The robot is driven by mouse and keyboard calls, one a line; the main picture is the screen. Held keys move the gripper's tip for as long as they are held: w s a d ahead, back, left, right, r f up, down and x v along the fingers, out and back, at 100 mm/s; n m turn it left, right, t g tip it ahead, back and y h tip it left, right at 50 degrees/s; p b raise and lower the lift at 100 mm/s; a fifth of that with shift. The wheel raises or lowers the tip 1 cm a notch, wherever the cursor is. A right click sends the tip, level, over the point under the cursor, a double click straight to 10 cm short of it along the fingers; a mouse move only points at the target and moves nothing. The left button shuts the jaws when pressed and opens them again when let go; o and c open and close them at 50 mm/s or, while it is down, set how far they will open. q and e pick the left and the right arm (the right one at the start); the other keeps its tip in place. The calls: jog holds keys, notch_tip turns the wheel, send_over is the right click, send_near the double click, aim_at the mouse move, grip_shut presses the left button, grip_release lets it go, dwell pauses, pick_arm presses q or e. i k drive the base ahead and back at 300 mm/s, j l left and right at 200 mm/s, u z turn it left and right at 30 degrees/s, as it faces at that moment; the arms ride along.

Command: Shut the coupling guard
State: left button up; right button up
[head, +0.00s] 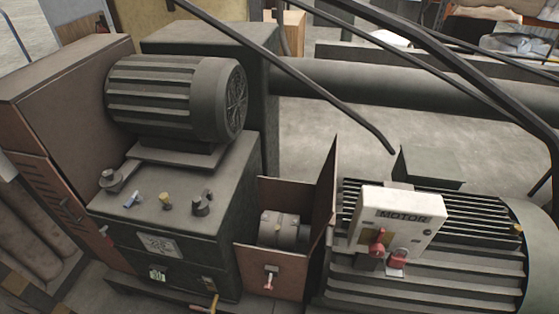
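The grey coupling (283,229) shows inside. Neither of my grippers is in view, and nothing touches the lid.
The large ribbed motor (425,275) with a white "MOTOR" switch box (397,220) lies to the right. A dark block with knobs (170,215) and a smaller motor (175,95) stand left. Dark rails (330,98) cross above. Open floor (350,125) shows behind.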

aim_at(323, 219)
jog(key=l+u, duration=0.25)
jog(key=l, duration=0.85)
jog(key=l+u, duration=0.25)
jog(key=l, duration=0.9)
jog(key=i+l, duration=0.2)
jog(key=l, duration=0.15)
jog(key=i+l+u, duration=0.1)
jog(key=l, duration=0.25)
jog(key=i+l, duration=0.2)
jog(key=l, duration=0.2)
jog(key=i+l+u, duration=0.1)
jog(key=l, duration=0.25)
jog(key=i+l, duration=0.25)
jog(key=l, duration=0.15)
jog(key=i+l+u, duration=0.1)
jog(key=l, duration=0.3)
jog(key=i+l, duration=0.15)
jog(key=l, duration=0.2)
